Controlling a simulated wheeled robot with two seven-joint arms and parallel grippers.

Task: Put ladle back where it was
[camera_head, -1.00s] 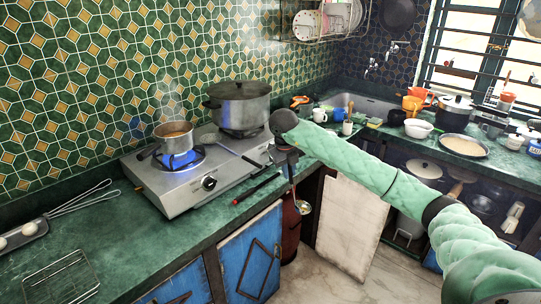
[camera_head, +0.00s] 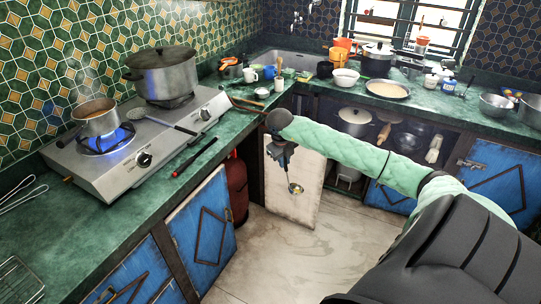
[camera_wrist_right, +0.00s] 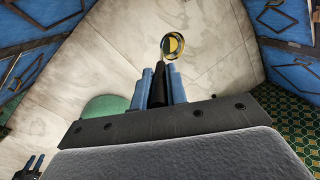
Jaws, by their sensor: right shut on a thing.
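My right gripper (camera_head: 284,160) points down in front of the counter corner, over the floor. It is shut on the ladle (camera_head: 295,188), which hangs below the fingers with its bowl lowest. In the right wrist view the ladle's round bowl (camera_wrist_right: 173,45) shows beyond the fingertips. Its dark handle (camera_wrist_right: 158,85) lies between the two blue fingers. The ladle is in the air, touching neither counter nor cabinet. My left arm does not show in the head view; a small dark and blue shape at the lower left of the wrist view may be my left gripper, but its state is unclear.
On the gas hotplate (camera_head: 125,172) stand a steaming saucepan (camera_head: 97,120) over a blue flame and a large lidded pot (camera_head: 162,75). A red-and-black tool (camera_head: 195,157) lies at the counter edge. A red gas cylinder (camera_head: 237,188) stands below.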

